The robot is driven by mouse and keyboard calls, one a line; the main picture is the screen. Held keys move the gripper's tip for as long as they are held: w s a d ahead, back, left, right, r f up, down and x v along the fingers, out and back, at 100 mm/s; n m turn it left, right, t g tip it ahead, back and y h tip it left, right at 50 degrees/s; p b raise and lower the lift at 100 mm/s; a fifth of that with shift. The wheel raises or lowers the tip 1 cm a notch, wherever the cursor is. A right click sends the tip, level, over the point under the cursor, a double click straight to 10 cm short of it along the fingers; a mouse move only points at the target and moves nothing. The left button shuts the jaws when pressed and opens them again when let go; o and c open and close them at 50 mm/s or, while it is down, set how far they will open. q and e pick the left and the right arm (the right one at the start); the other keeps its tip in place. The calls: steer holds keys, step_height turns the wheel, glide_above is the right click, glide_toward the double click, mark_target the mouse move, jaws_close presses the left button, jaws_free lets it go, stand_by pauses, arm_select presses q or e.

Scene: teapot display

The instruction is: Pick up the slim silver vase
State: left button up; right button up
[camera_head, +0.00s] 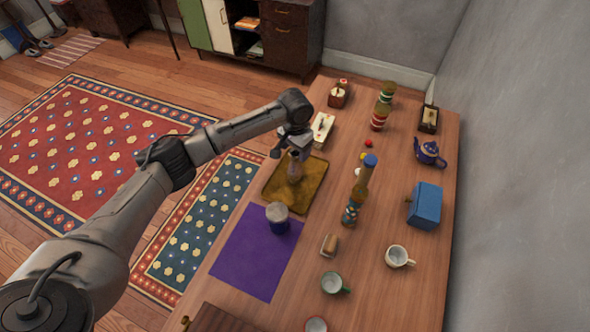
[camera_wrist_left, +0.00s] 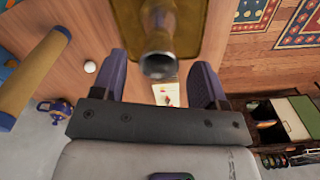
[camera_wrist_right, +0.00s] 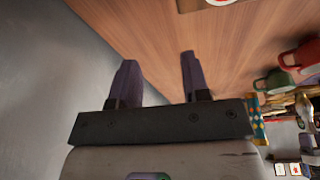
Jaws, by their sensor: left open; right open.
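The slim silver vase (camera_head: 294,170) stands upright on the mustard-coloured tray (camera_head: 312,192) in the head view. Its upper part is partly hidden by my left gripper (camera_head: 288,148), which is over it. In the left wrist view the vase (camera_wrist_left: 158,44) shows its round mouth towards the camera, between the two purple fingertips of the left gripper (camera_wrist_left: 161,72). Both fingers are apart from it, with gaps on either side. The left gripper is open and empty. My right gripper (camera_wrist_right: 159,72) is open and empty in the right wrist view; it is not seen in the head view.
A tall blue-topped bottle (camera_head: 362,182) stands right of the tray. A blue box (camera_head: 424,206), a teapot (camera_head: 429,153) and a white cup (camera_head: 398,256) stand at the right.

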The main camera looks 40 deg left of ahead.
mark_target(295, 160)
arm_select(q)
steer(key=shift+s+d+f+b, duration=0.15)
steer(key=shift+f+b, duration=0.6)
steer(key=shift+f, duration=1.85)
arm_select(e)
steer(key=shift+a+f, duration=0.15)
steer(key=shift+f, duration=0.65)
arm_select(q)
steer(key=shift+c, duration=0.3)
jaws_close()
